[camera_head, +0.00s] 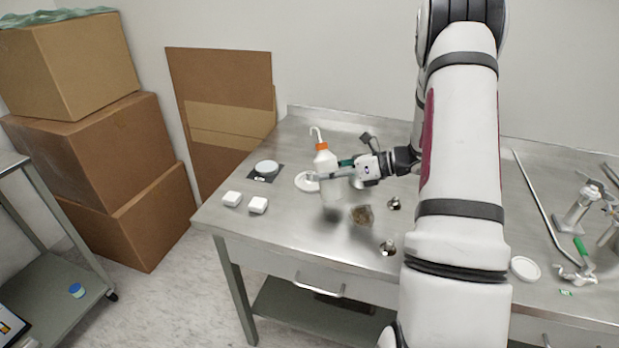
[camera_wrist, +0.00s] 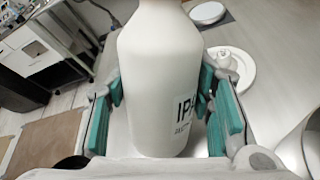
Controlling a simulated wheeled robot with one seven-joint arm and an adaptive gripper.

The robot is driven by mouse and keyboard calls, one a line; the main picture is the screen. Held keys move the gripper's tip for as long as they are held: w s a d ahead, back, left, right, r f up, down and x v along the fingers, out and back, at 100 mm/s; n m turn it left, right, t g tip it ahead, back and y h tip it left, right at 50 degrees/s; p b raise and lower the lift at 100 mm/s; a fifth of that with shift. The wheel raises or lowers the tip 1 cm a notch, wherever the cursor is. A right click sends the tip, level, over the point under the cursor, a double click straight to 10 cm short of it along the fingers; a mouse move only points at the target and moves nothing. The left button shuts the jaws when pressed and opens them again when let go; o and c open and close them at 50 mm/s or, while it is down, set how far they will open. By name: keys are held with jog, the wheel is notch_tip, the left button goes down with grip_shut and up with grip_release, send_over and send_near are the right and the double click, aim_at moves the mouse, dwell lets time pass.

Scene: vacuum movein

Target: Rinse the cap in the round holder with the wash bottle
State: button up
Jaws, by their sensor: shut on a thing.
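My gripper (camera_head: 345,174) is shut on the wash bottle (camera_head: 327,162), a white bottle with an orange collar and a bent white spout. The bottle looks held above the steel table, with a shadow below it. In the wrist view the bottle (camera_wrist: 155,75) stands between the teal finger pads and shows an "IPA" label. A white round holder (camera_head: 303,184) lies on the table just left of the bottle, partly hidden by it. In the wrist view the holder (camera_wrist: 246,74) is right of the bottle, with a small white piece in it, probably the cap.
A white disc on a dark square (camera_head: 266,168) and two small white boxes (camera_head: 232,199) lie further left. A brownish piece (camera_head: 362,215) and small metal items (camera_head: 388,247) lie right of the bottle. Clamps and a rod (camera_head: 540,200) are at the far right.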

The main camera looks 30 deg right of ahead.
aim_at(329, 157)
jog(key=shift+r+p, duration=1.4)
jog(key=shift+r, duration=1.5)
jog(key=shift+f, duration=0.1)
